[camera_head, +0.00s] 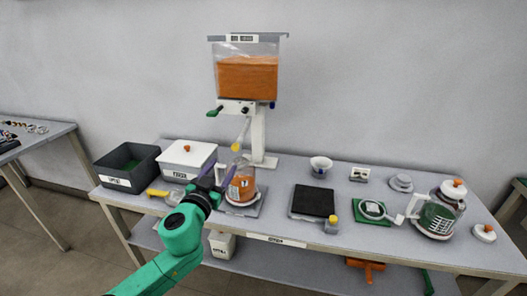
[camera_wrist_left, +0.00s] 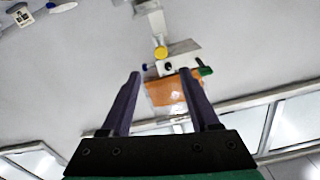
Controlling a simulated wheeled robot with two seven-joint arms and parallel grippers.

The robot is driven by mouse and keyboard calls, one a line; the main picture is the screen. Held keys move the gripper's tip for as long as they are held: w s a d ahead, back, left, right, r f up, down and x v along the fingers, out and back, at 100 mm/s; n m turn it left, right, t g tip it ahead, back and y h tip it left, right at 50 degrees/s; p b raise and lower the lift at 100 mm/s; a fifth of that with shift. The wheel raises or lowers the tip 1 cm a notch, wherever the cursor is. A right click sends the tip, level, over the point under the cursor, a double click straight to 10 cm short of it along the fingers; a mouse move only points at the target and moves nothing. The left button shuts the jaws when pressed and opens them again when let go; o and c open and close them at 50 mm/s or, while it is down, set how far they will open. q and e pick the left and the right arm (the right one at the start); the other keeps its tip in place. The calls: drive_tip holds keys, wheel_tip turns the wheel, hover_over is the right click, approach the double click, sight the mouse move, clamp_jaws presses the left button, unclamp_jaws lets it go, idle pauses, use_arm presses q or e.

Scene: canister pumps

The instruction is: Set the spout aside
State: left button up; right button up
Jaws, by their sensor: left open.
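The spout (camera_head: 242,132) is a pale slanting tube with a yellow end, hanging below the valve of the wall-side dispenser (camera_head: 247,70), which holds orange contents. In the left wrist view the yellow end of the spout (camera_wrist_left: 161,53) shows beyond my fingers, near the white valve with its green handle. My left gripper (camera_head: 222,174) is open and empty, below and in front of the spout, apart from it. Its two dark fingers (camera_wrist_left: 160,74) stand well apart in the left wrist view. A glass jug with orange contents (camera_head: 243,184) sits partly behind the gripper. My right gripper does not show.
A dark bin (camera_head: 117,179) and a white lidded box (camera_head: 187,152) stand at left. A black mat (camera_head: 315,200), a white bowl (camera_head: 320,166), a green mat (camera_head: 367,222) and a second jug (camera_head: 437,217) stand right. Bare tabletop (camera_head: 283,180) lies right of the dispenser.

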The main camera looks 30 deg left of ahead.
sight(238, 143)
use_arm(q)
drive_tip(key=p+x, duration=0.1)
drive_tip(key=x, duration=1.3)
drive_tip(key=shift+w+a+f+p, duration=0.1)
drive_tip(key=shift+w+a+p, duration=0.1)
drive_tip(key=shift+p, duration=0.2)
drive_tip(key=shift+w, duration=0.2)
clamp_jaws()
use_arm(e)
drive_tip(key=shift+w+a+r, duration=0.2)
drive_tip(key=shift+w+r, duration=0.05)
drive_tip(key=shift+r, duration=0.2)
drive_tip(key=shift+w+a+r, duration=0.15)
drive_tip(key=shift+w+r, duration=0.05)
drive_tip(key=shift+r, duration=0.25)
